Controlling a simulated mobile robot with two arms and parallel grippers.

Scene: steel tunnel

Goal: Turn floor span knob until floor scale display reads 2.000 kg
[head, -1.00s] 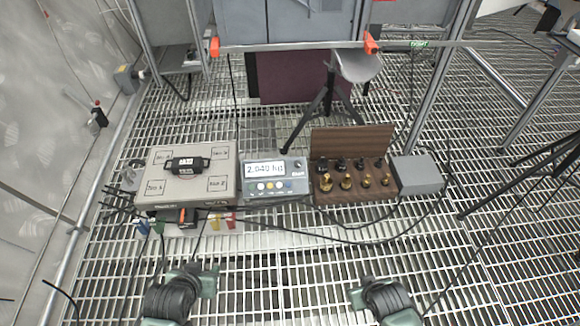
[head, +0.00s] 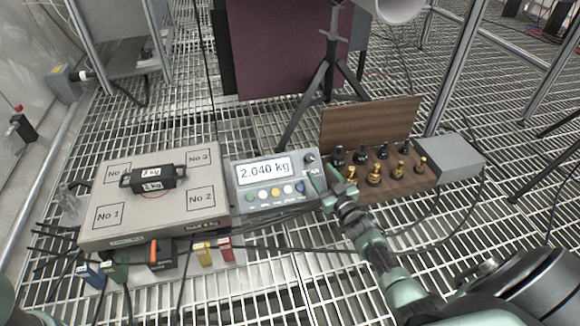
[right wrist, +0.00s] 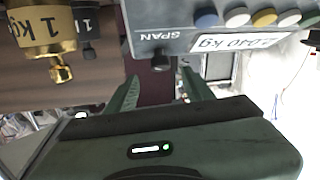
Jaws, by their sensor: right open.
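The floor scale display (head: 265,171) reads 2.040 kg. The black span knob (head: 310,158) is at the upper right of the display unit; in the right wrist view the knob (right wrist: 160,61) sits by the label SPAN. My right gripper (head: 325,186) is open at the unit's right side. In the right wrist view its fingertips (right wrist: 160,78) straddle the knob in the picture, with the knob seemingly just beyond them. The scale platform (head: 110,205) carries a black weight (head: 152,178) marked 2 kg. My left gripper is out of view.
A wooden case (head: 368,125) of brass and black weights stands close right of the display unit, beside my right gripper. A grey box (head: 460,157) adjoins it. A tripod (head: 325,75) stands behind.

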